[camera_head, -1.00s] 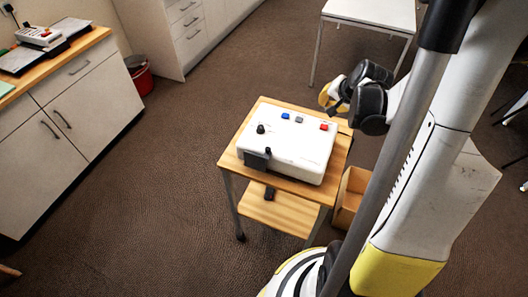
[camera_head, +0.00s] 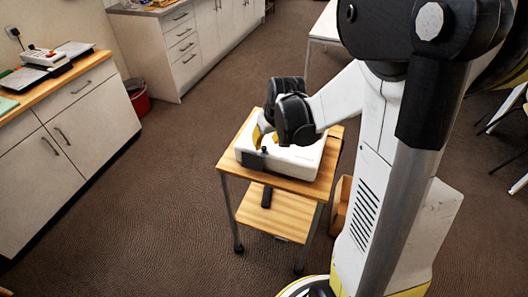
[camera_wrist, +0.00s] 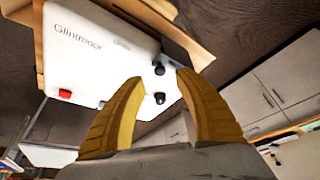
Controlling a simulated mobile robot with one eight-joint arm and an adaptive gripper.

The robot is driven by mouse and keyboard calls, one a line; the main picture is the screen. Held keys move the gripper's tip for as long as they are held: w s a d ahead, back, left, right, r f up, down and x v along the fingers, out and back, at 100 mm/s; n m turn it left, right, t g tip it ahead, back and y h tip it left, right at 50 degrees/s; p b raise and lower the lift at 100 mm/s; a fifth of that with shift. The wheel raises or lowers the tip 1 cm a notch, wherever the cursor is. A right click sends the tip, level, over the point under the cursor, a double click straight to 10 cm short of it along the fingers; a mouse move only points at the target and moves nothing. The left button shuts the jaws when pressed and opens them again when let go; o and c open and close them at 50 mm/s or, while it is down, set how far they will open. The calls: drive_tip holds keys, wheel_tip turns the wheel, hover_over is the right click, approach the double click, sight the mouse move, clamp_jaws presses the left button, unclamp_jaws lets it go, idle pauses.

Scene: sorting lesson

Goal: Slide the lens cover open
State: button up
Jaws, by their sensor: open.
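A white box-shaped device (camera_head: 301,160) stands on a small wooden table. A dark plate (camera_head: 253,159) sits at its left front edge and may be the lens cover; I cannot tell how far open it is. A small black knob (camera_head: 264,150) shows near the plate. In the wrist view the white device (camera_wrist: 95,45) has a red button (camera_wrist: 65,93) and two black knobs, one upper (camera_wrist: 159,70) and one lower (camera_wrist: 160,98). My gripper (camera_head: 263,137) is over the device's left part. Its yellow fingers (camera_wrist: 160,82) are open, with the knobs appearing between the tips.
The wooden table (camera_head: 229,162) has a lower shelf (camera_head: 283,222) with a small dark object (camera_head: 266,196) on it. An open wooden box (camera_head: 341,205) stands beside it. Cabinets (camera_head: 75,125) and a red bin (camera_head: 137,95) are at left. The floor between is clear.

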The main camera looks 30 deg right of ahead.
sight(265, 148)
drive_tip(key=b+x, duration=0.1)
drive_tip(key=x, duration=0.3)
drive_tip(key=shift+f, duration=0.15)
clamp_jaws()
